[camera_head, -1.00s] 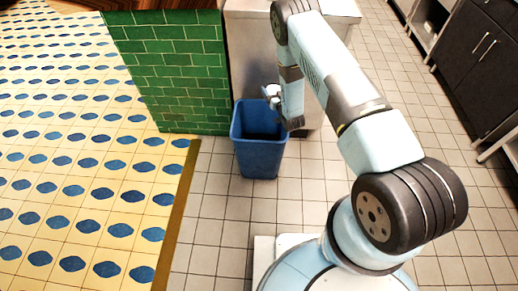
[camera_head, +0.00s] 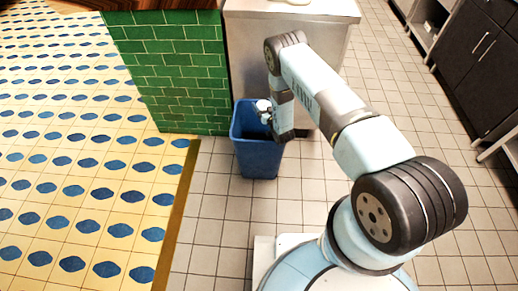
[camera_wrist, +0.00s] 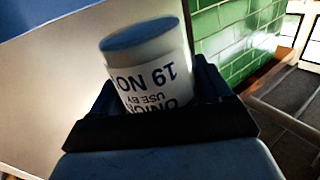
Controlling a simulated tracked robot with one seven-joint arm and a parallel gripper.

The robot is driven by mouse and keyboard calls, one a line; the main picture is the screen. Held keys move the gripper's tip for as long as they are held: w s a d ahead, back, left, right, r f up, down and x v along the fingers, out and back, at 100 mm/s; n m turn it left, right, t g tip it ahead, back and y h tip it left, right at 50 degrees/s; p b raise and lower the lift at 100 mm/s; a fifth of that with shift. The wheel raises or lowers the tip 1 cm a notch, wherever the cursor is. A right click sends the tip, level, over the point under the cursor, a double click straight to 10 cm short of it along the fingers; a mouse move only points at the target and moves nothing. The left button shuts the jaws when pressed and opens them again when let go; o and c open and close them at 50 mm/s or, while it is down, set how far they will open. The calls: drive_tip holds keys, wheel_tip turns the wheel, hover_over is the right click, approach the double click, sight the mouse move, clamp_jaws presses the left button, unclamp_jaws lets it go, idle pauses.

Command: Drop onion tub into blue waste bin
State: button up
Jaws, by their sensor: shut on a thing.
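The onion tub (camera_wrist: 150,70) is a white cylinder with a blue lid and a printed label that reads upside down in the wrist view. My gripper (camera_wrist: 158,104) is shut on it, with the dark jaws around its lower part in that view. The blue waste bin (camera_head: 257,160) stands upright on the floor in the head view, open at the top. My gripper (camera_head: 265,112) is over the bin's opening in that view. The small pale shape there is too small to tell tub from gripper. The bin's inside is partly hidden by my arm.
A green tiled wall (camera_head: 175,75) stands behind and left of the bin. A steel counter (camera_head: 325,60) with a pale item on top stands behind it. Dark cabinets (camera_head: 487,70) line the right. The grey tiled floor in front of the bin is clear.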

drive_tip(key=shift+f, duration=0.25)
drive_tip(key=o, duration=1.1)
